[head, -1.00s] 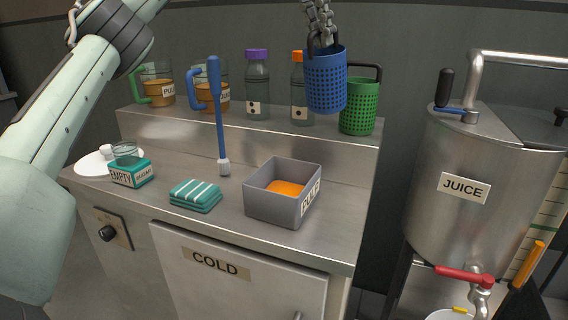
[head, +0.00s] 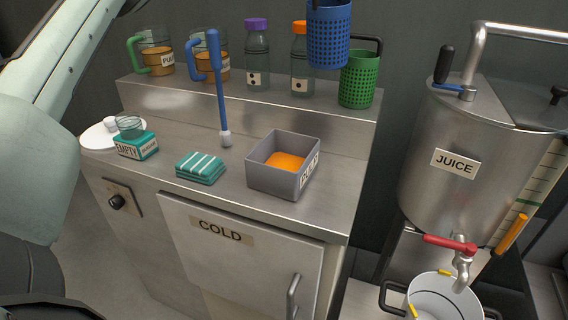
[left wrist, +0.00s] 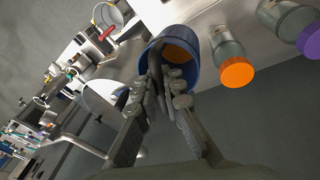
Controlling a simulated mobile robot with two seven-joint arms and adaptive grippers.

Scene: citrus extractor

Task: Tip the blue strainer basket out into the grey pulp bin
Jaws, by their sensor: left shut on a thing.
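The blue strainer basket (head: 328,38) hangs upright in the air, above and behind the grey pulp bin at the top of the head view, its upper rim cut by the frame edge. In the left wrist view the blue basket's rim (left wrist: 207,60) shows, with orange matter inside. My left gripper (left wrist: 168,88) is shut on the basket's handle, which its fingers mostly hide. The grey pulp bin (head: 273,177) stands on the steel counter, labelled on its right side, with orange pulp (head: 286,161) inside. My right gripper is in neither view.
A green strainer basket (head: 358,80) stands on the raised shelf close to the blue one. Bottles (head: 257,60), jugs (head: 155,58) and an upright blue-handled tool (head: 220,95) are left of it. The steel juice tank (head: 440,130) stands right. Counter around the bin's front is clear.

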